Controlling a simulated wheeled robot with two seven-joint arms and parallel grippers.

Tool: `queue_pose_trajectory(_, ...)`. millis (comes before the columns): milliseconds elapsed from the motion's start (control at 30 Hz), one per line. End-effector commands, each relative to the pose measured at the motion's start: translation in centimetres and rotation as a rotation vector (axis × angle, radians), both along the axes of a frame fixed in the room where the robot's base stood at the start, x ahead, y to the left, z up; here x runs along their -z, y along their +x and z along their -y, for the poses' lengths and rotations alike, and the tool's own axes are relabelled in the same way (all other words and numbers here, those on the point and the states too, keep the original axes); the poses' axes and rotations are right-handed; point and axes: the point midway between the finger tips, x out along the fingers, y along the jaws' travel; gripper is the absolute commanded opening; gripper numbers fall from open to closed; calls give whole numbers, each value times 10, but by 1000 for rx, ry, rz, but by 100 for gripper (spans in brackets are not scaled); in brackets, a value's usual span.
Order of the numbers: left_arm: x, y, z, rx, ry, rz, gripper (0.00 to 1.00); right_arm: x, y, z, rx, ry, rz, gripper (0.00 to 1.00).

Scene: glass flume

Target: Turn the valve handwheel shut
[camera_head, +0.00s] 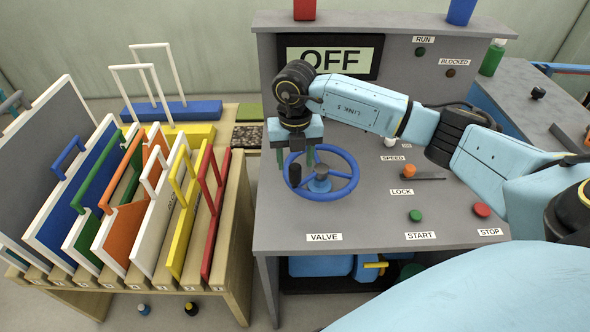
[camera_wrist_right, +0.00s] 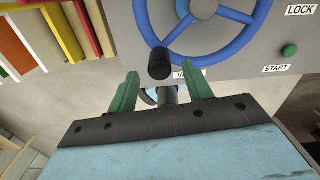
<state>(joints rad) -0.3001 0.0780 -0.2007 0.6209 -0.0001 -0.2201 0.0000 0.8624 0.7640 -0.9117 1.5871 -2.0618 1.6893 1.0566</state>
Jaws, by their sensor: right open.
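The blue valve handwheel (camera_head: 342,188) lies on the grey console above the VALVE label, with a spoked hub and an upright black knob (camera_head: 295,174) on its left rim. My right gripper (camera_head: 296,160) is over the left part of the wheel, its green fingers pointing down and spread. In the right wrist view the knob (camera_wrist_right: 160,64) shows just beyond and between the open fingertips (camera_wrist_right: 163,78), apart from both. The gripper holds nothing. The wheel (camera_wrist_right: 243,38) also shows there, cut off at the top. My left gripper is out of view.
The display (camera_head: 330,56) reads OFF. The orange LOCK lever (camera_head: 425,175), green START button (camera_head: 415,215) and red STOP button (camera_head: 481,209) sit right of the wheel. A wooden rack (camera_head: 236,215) of coloured panels stands close on the left.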

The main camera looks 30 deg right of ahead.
Motion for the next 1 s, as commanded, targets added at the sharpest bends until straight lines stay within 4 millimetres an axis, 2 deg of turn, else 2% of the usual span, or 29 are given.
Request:
queue_pose_trajectory(100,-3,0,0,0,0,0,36,22,-1,0,2,0,-3,50)
queue_pose_trajectory(300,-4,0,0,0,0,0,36,44,0,0,0,1,0,50)
queue_pose_trajectory(667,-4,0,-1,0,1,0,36,49,0,0,0,1,0,50)
queue_pose_trajectory(1000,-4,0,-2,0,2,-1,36,49,0,0,0,1,0,7)
